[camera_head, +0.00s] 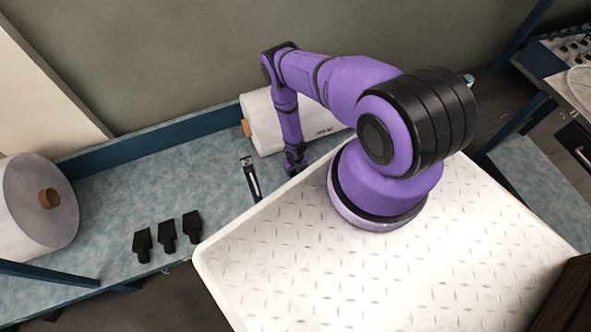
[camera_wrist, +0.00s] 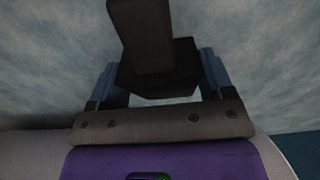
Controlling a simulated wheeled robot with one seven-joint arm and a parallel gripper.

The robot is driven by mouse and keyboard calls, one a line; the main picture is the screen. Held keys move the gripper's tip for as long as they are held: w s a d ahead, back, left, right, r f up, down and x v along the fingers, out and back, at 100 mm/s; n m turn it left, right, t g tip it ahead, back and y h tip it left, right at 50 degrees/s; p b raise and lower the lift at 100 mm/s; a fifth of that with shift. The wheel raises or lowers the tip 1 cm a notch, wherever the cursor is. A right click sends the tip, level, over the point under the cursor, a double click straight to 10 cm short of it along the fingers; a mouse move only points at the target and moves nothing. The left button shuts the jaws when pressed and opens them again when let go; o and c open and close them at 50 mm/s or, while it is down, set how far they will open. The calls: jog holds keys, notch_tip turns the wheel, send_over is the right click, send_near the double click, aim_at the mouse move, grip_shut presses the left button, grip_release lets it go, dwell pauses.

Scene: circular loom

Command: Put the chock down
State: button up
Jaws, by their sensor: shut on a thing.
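A black chock (camera_wrist: 148,40) with a block-like body and a narrower handle-like part sits between the fingers of my gripper (camera_wrist: 158,66) in the wrist view. The gripper is shut on it. Mottled pale blue surface shows behind and around the chock; I cannot tell whether the chock touches it. In the head view my gripper (camera_head: 293,168) points down at the blue shelf (camera_head: 215,180), just in front of the back roll. The held chock is not discernible there. Three other black chocks, a left one (camera_head: 142,244), a middle one (camera_head: 167,234) and a right one (camera_head: 192,226), lie in a row on the shelf.
A white roll (camera_head: 262,122) lies behind my gripper against the dark blue back rail (camera_head: 165,133). A slim black-and-white tool (camera_head: 250,178) lies left of the gripper. Bare shelf shows between tool and chocks. My white tread-plate base borders the right.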

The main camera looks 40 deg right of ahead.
jog(key=shift+f, duration=0.15)
jog(key=o, duration=1.1)
notch_tip(320, 180, up, 12)
jog(key=shift+r, duration=0.15)
